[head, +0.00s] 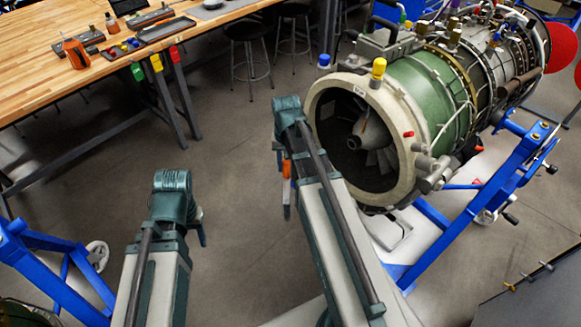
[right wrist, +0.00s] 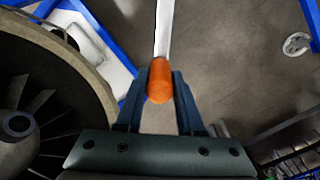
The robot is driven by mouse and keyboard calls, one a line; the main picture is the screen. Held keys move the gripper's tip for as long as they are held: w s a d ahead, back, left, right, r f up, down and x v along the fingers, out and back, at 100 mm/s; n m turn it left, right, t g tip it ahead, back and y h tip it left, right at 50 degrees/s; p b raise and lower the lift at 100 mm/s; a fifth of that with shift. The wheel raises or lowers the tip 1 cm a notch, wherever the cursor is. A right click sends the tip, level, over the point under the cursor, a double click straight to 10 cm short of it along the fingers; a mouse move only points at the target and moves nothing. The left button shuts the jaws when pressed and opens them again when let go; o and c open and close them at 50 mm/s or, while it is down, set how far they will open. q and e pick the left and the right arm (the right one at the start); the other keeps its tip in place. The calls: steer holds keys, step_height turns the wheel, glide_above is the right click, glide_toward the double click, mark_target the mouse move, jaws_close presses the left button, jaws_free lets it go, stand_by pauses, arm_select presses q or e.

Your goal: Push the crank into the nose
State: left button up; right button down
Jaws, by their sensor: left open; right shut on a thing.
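The crank has an orange handle and a pale straight bar. My right gripper (head: 286,178) is shut on the orange handle (right wrist: 160,82), and the bar (right wrist: 162,28) extends away from the fingers in the right wrist view. In the head view the crank (head: 287,169) hangs left of the turbine's round intake, apart from it. The turbine's nose cone (head: 355,142) sits inside the pale intake ring (head: 414,150); it also shows at the left of the right wrist view (right wrist: 18,124). My left gripper (head: 201,233) is open, low and further left, its fingers mostly hidden by its wrist.
The turbine (head: 420,85) rests on a blue stand (head: 440,245). Another blue stand (head: 45,272) is at the lower left. A wooden workbench (head: 60,90) with trays and tools is at the upper left, with stools (head: 248,32) beside it. Grey floor between is clear.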

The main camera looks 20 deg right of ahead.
steer(key=d+f+n+h+b, duration=0.1)
steer(key=d+f+h+b, duration=0.2)
steer(key=f+h+b, duration=0.4)
steer(key=w+a+r+n+t+h+b, duration=0.1)
steer(key=w+a+r+t+h+b, duration=0.1)
steer(key=r+h+b, duration=0.8)
steer(key=shift+w+a+r+n+t+h+b, duration=0.25)
steer(key=shift+a+r+t+b, duration=0.25)
steer(key=shift+a+t, duration=0.35)
steer(key=shift+d, duration=0.15)
steer(key=shift+x, duration=2.3)
steer(key=shift+w+d+n, duration=0.1)
steer(key=shift+d+n, duration=0.15)
steer(key=shift+d, duration=0.4)
